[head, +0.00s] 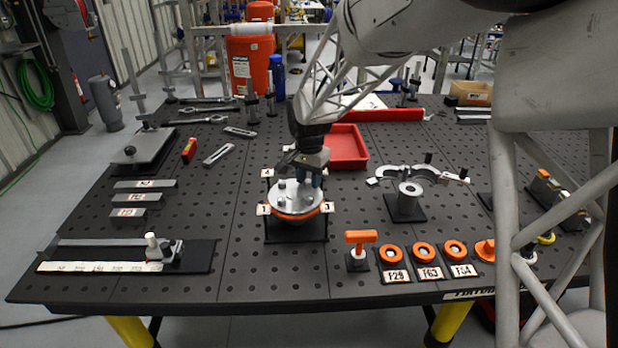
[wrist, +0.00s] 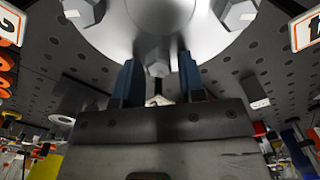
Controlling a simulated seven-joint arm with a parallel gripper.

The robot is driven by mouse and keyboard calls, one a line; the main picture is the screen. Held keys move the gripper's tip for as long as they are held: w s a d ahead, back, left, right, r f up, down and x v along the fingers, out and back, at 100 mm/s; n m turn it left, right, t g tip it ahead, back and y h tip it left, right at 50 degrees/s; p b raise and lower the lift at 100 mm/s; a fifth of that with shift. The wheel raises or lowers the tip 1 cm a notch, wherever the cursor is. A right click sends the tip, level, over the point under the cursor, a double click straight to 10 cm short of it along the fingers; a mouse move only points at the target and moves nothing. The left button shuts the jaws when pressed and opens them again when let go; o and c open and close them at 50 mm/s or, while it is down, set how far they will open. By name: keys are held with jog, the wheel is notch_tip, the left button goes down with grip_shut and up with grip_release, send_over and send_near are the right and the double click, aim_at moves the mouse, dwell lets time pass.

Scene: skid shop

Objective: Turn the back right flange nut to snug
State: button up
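The round grey metal flange (head: 294,201) with an orange ring under it sits on a black stand near the table's middle. My gripper (head: 312,180) points down over its back right part and hides the nut there in the head view. In the wrist view the two blue fingers of my gripper (wrist: 159,82) stand on either side of a small hex nut (wrist: 158,69), with a visible gap to it. The gripper looks open around the nut. Two other nuts show on the flange in the wrist view, one at the left (wrist: 76,10) and one at the right (wrist: 237,13).
Number tags surround the flange; 1 (head: 263,210) and 3 (head: 328,208) are at the front. A red tray (head: 346,147) lies behind. A grey clamp part on a stand (head: 408,204) is to the right. An orange-handled tool (head: 359,240) and orange rings (head: 423,253) stand in front.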

grip_shut()
jog(key=shift+m, duration=2.4)
jog(key=shift+o, duration=1.4)
grip_release()
